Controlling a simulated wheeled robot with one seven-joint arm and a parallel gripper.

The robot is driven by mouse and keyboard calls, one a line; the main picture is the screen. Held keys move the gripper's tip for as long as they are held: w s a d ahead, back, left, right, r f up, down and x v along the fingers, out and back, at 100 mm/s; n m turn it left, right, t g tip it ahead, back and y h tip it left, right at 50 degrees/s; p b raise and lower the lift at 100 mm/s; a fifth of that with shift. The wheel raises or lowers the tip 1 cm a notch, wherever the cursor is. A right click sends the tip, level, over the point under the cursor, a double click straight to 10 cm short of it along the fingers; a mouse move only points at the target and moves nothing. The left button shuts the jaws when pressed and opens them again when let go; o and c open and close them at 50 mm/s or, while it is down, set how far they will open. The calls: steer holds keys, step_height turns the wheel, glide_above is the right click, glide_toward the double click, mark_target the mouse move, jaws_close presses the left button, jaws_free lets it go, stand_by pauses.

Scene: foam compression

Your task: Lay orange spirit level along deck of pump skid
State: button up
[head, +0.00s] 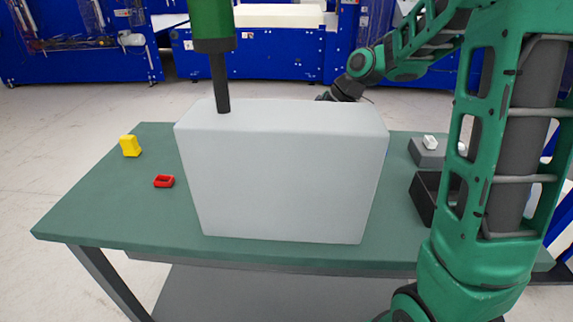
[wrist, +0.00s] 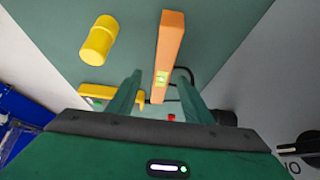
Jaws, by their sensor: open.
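The orange spirit level (wrist: 170,40), a long bar with a small green vial (wrist: 161,78), lies on the green surface in the wrist view. My gripper (wrist: 158,72) is open, with one finger on each side of the near part of the level as seen there. I cannot tell whether the fingers touch it or are still above it. In the head view the level and my fingers are hidden behind a large pale grey block (head: 285,180); only the dark wrist end of my arm shows past its top edge. I cannot make out the pump skid for certain in either view.
The block fills the middle of the green table (head: 110,215). A yellow piece (head: 130,146) and a red piece (head: 164,181) lie left. A black bin (head: 425,200) and grey base (head: 428,154) stand right. A yellow cylinder (wrist: 97,40) lies near the level.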

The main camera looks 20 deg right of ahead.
steer(key=shift+a+r+x, duration=0.1)
steer(key=shift+a+x, duration=0.1)
steer(key=shift+x, duration=1.15)
steer(key=shift+a+r+x, duration=0.1)
steer(key=shift+a+x, duration=0.05)
steer(key=shift+x, duration=1.2)
jaws_close()
